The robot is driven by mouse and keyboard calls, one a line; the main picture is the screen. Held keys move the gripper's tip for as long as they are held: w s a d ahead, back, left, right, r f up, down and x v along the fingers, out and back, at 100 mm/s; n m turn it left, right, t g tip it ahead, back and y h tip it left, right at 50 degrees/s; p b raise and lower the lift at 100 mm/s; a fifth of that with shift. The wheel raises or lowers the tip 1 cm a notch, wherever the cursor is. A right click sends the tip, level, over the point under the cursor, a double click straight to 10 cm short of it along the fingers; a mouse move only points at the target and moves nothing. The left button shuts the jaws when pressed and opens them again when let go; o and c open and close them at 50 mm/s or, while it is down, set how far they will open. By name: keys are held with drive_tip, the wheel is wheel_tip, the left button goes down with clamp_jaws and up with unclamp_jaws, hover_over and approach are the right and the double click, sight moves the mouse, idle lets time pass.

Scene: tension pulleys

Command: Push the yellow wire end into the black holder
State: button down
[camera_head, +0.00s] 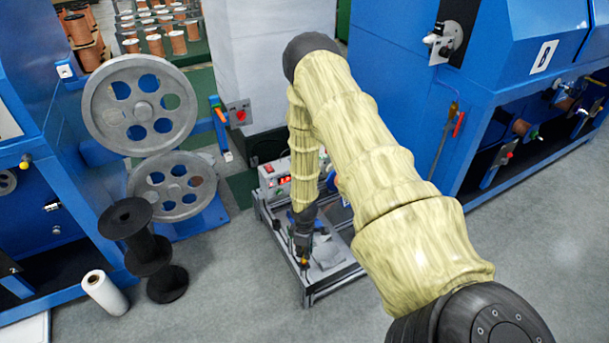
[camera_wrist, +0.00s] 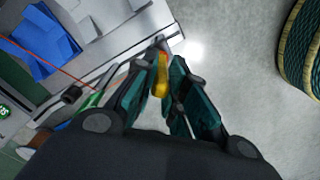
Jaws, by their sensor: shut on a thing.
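My gripper (camera_head: 304,254) points down over the near side of a small metal-framed stand (camera_head: 320,290). In the wrist view its teal-dark fingers (camera_wrist: 163,88) are closed on a small yellow-orange piece, the yellow wire end (camera_wrist: 161,76). The wire end lies between the fingertips, beside the stand's pale edge; whether it touches the stand I cannot tell. A small black cylindrical piece (camera_wrist: 72,95) sits at the left in the wrist view, near a thin red wire (camera_wrist: 62,66). I cannot tell whether it is the black holder. No holder is clear in the head view.
Blue cloth-like pieces (camera_wrist: 45,42) lie on the stand. A control box with red displays (camera_head: 275,180) stands at its back. Blue machines (camera_head: 480,110) flank the stand. Black spools (camera_head: 140,238) and a white roll (camera_head: 104,292) stand at left. Grey floor (camera_head: 225,290) in front is clear.

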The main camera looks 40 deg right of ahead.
drive_tip(key=shift+f, duration=0.3)
idle(0.6)
drive_tip(key=c, duration=1.4)
unclamp_jaws()
drive_tip(key=shift+o, duration=0.2)
drive_tip(key=o, duration=0.3)
drive_tip(key=shift+r, duration=0.1)
drive_tip(key=shift+r+p, duration=2.55)
drive_tip(key=shift+r, duration=0.9)
